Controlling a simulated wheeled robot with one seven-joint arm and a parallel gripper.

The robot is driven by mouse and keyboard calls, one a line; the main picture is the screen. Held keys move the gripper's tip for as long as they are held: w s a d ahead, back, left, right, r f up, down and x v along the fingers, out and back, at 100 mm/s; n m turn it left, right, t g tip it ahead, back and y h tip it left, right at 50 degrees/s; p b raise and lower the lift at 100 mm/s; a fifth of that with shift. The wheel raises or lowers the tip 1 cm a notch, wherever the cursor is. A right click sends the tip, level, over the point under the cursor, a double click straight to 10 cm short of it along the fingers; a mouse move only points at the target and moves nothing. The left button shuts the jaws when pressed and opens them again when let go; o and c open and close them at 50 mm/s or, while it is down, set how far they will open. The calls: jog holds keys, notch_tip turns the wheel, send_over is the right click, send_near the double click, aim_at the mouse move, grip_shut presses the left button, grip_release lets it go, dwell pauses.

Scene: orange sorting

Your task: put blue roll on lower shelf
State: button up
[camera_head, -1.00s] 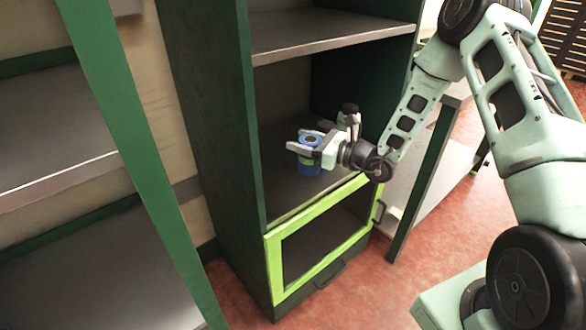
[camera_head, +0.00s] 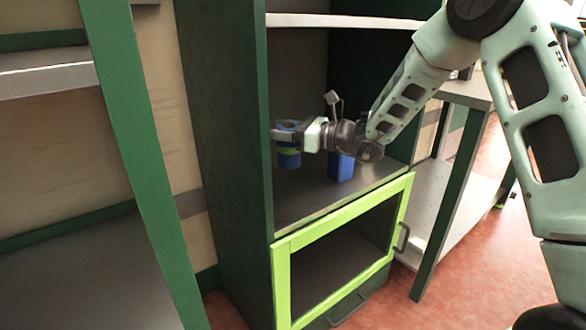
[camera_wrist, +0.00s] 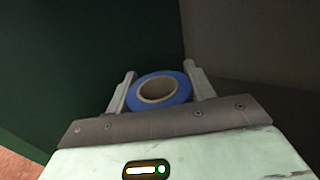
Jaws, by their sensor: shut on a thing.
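The blue roll (camera_head: 289,160) has a green band and is held upright in my gripper (camera_head: 284,134), inside the tall dark green cabinet by its left wall. It appears to hang above the lower open shelf (camera_head: 300,205), though its underside is partly hard to judge. In the wrist view the blue roll (camera_wrist: 181,97) shows its brown cardboard core from above, between the two fingers of my gripper (camera_wrist: 160,76). The gripper is shut on it.
Another blue object (camera_head: 341,169) stands on the same shelf, right of the roll and partly behind my wrist. An upper shelf (camera_head: 340,20) lies above. A bright green-framed door (camera_head: 345,222) is below the shelf. The shelf's front left is clear.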

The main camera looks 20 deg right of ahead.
aim_at(283, 161)
notch_tip(283, 161, down, 8)
jog(key=shift+f+b, duration=0.2)
jog(key=shift+b, duration=1)
jog(key=shift+f, duration=0.15)
jog(key=o, duration=1)
jog(key=shift+d, duration=0.1)
jog(key=p+v, duration=0.2)
jog(key=v, duration=0.9)
jog(key=shift+s+d, duration=0.25)
jog(key=shift+s, duration=0.1)
